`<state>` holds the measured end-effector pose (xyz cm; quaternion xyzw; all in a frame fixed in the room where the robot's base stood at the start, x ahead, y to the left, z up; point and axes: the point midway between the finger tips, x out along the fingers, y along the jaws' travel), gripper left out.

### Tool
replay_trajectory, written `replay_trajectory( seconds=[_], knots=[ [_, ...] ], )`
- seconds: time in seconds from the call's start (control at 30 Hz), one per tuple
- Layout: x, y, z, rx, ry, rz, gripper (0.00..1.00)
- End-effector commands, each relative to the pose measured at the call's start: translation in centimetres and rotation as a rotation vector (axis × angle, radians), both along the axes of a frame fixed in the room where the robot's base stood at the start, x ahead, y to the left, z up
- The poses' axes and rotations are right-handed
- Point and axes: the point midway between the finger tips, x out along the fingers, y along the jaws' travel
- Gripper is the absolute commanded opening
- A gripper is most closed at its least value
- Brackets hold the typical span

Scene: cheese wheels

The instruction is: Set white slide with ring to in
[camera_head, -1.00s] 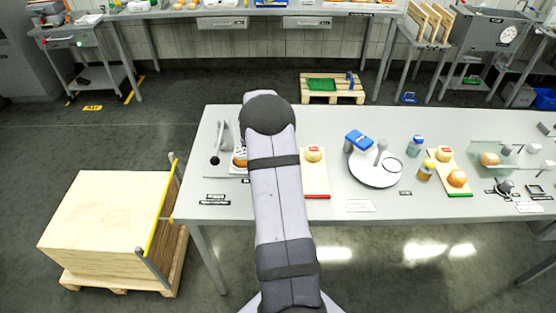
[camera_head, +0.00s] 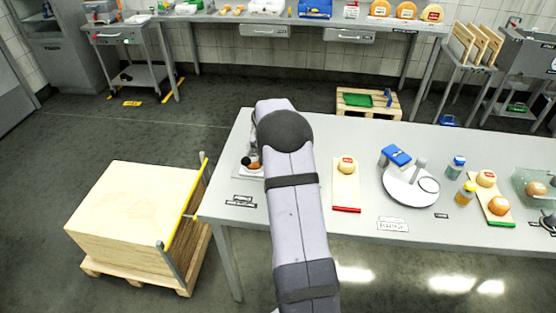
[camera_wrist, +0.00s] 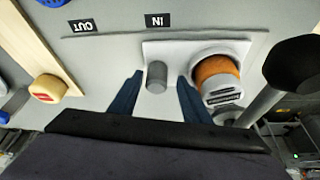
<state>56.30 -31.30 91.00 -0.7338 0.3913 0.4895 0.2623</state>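A white flat slide (camera_wrist: 160,103) lies on the grey table in the wrist view, with an upright grey knob (camera_wrist: 157,76) on it. I cannot make out a ring clearly. The "IN" label (camera_wrist: 157,20) lies just beyond the slide, and the "OUT" label (camera_wrist: 83,25) is farther left; both appear upside down. In the head view my arm hides the gripper and most of the slide (camera_head: 241,173).
A black ball-topped grey post (camera_wrist: 300,62) stands right of the cheese. A board (camera_head: 346,191) with a cheese, a white round turntable (camera_head: 400,197) with a blue box, and bottles stand along the table. A wooden crate (camera_head: 130,205) is on the floor at left.

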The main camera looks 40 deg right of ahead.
Motion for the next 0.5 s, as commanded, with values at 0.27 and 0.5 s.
replay_trajectory(
  seconds=[0.27, 0.5],
  knots=[
    [-0.2, 0.3, 1.0, -0.002, -0.001, 0.0, 0.43],
    [-0.8, 1.3, 3.8, -0.001, -0.003, 0.001, 0.43]
  ],
)
